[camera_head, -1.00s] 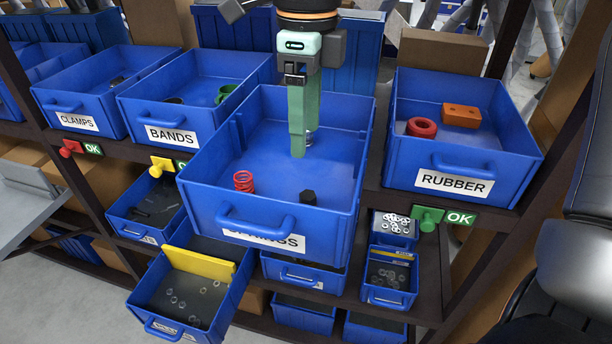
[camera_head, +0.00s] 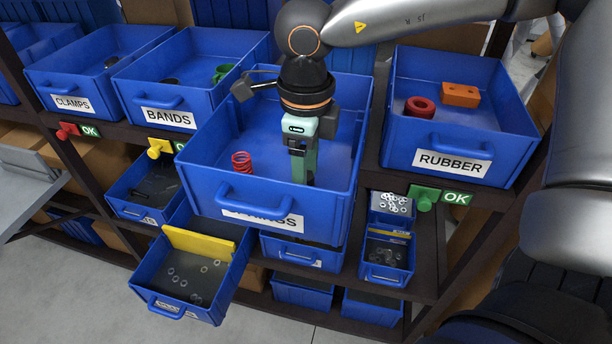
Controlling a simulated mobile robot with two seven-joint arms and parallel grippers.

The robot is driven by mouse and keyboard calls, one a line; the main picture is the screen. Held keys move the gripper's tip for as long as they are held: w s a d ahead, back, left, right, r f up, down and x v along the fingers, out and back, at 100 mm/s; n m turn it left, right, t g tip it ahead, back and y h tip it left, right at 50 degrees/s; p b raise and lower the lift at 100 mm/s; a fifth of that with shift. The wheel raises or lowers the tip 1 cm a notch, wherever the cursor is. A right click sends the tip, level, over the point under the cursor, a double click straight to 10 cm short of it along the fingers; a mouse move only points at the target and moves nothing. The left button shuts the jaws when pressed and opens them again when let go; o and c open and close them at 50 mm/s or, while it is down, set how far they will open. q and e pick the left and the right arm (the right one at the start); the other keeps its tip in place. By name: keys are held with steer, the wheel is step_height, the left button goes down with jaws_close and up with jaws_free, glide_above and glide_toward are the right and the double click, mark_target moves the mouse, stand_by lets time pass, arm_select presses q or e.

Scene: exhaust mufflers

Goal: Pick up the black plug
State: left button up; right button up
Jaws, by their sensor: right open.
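My right gripper (camera_head: 303,180) points down into the open blue bin (camera_head: 272,208) in the middle of the shelf. Its green fingers reach low inside, close behind the bin's front wall. The gripper is open; the gap between its fingers hardly shows from here. The black plug cannot be made out now; the fingers cover the part of the bin floor where it lay. A red coil spring (camera_head: 241,163) stands in the same bin, to the left of the gripper. My left gripper is out of view.
A RUBBER bin (camera_head: 450,165) with a red ring (camera_head: 420,107) and an orange block (camera_head: 460,95) stands to the right. BANDS (camera_head: 168,116) and CLAMPS (camera_head: 70,103) bins stand to the left. A drawer with a yellow divider (camera_head: 198,243) juts out below.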

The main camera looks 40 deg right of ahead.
steer(key=shift+f, duration=0.3)
steer(key=shift+c, duration=0.4)
jaws_close()
